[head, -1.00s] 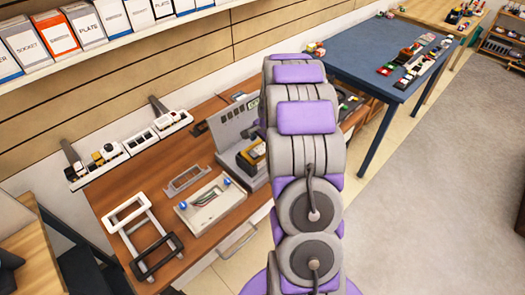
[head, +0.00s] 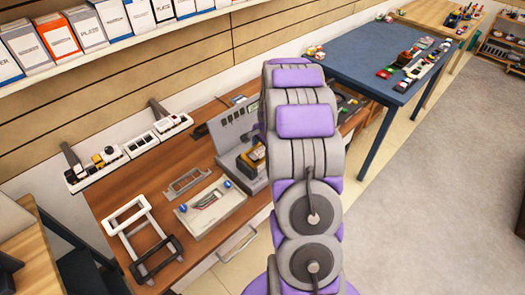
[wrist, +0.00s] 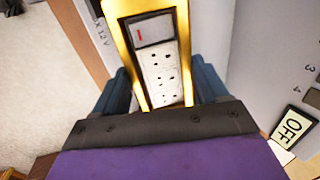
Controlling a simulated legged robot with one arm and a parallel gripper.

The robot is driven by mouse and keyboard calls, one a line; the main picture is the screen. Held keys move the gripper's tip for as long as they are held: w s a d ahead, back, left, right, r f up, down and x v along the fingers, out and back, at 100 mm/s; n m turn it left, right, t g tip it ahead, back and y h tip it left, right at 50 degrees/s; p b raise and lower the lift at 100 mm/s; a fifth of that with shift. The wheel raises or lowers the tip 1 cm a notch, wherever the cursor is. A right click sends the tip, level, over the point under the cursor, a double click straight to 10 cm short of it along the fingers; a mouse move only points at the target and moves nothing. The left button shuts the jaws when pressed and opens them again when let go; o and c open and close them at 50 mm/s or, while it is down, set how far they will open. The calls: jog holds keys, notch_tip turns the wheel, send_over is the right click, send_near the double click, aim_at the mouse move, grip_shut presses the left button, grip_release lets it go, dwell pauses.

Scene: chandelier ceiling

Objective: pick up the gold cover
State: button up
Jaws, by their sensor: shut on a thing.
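The gold cover (wrist: 126,49) shows in the wrist view as a shiny gold frame around a grey panel and a column of white sockets (wrist: 161,75). My gripper (wrist: 160,82) has a dark blue finger on each side of the gold cover and is shut on it. I cannot tell whether the cover is still touching what lies beneath it. In the head view the gold cover (head: 256,153) is a small yellow patch by the grey unit on the wooden bench, partly hidden behind my arm. My gripper is hidden there.
A blue table (head: 370,68) stands behind.

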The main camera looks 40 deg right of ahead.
jog(key=shift+r, duration=0.15)
jog(key=shift+r+p, duration=0.7)
jog(key=shift+r, duration=0.85)
jog(key=shift+s+a+r, duration=0.1)
jog(key=shift+s+r, duration=0.05)
jog(key=shift+s, duration=0.05)
jog(key=s+a+p, duration=0.1)
jog(key=s+a, duration=0.2)
jog(key=s, duration=0.4)
jog(key=s+a+r+p, duration=0.1)
jog(key=s+a+p, duration=0.1)
jog(key=s, duration=0.5)
jog(key=shift+a+r, duration=0.15)
jog(key=shift+a, duration=0.7)
